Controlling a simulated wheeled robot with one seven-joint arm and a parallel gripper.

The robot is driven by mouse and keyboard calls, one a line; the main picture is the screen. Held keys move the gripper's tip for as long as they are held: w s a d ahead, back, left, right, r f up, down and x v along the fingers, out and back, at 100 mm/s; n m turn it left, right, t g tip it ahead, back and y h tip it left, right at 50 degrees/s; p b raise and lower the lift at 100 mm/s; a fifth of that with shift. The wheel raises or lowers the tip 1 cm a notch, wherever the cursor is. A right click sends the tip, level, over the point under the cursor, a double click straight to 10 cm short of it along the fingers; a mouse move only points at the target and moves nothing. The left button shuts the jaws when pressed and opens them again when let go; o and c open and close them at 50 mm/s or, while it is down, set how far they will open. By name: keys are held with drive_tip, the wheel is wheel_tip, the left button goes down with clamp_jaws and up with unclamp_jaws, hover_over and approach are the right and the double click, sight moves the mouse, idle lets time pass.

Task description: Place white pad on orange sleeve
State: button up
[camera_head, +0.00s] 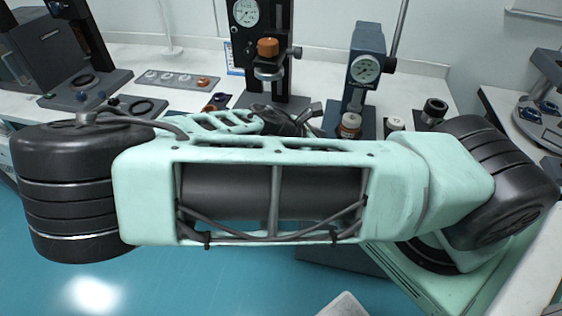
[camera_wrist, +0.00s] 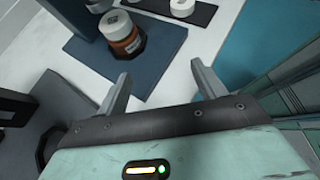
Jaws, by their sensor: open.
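In the wrist view an orange sleeve (camera_wrist: 127,45) stands upright on a dark octagonal foot on a blue base plate. A round white pad (camera_wrist: 115,24) with a dark mark sits on top of the sleeve. In the head view the white pad (camera_head: 351,118) and orange sleeve (camera_head: 349,131) show beside the blue gauge stand. My gripper (camera_wrist: 161,85) is open, with nothing between its fingers. Its fingertips point towards the sleeve and are apart from it.
Other white round pieces (camera_wrist: 182,8) sit on a black strip (camera_wrist: 201,14) right of the blue base plate (camera_wrist: 165,52). A blue gauge stand (camera_head: 366,70) and a black gauge stand (camera_head: 262,85) with an orange piece (camera_head: 268,47) rise from the white table.

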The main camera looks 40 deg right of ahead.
drive_tip(key=s+a+f+m+g+y, duration=0.15)
drive_tip(key=s+a+y, duration=0.25)
drive_tip(key=a, duration=0.4)
drive_tip(key=s+a+f+m+g+y, duration=0.1)
drive_tip(key=s+a+m+y, duration=0.2)
drive_tip(key=s+a, duration=0.3)
drive_tip(key=s+a+r+m+t+y, duration=0.2)
drive_tip(key=a+r, duration=0.4)
drive_tip(key=r, duration=0.3)
drive_tip(key=s+a+r+m+t+y, duration=0.1)
drive_tip(key=a+r+t+y, duration=0.1)
drive_tip(key=a+r, duration=0.5)
wheel_tip(320, 180, up, 3)
drive_tip(key=shift+s+f+m+y, duration=0.2)
drive_tip(key=shift+s+m+y, duration=0.15)
drive_tip(key=shift+s+y, duration=0.05)
drive_tip(key=shift+d+t, duration=0.1)
drive_tip(key=shift+t, duration=0.15)
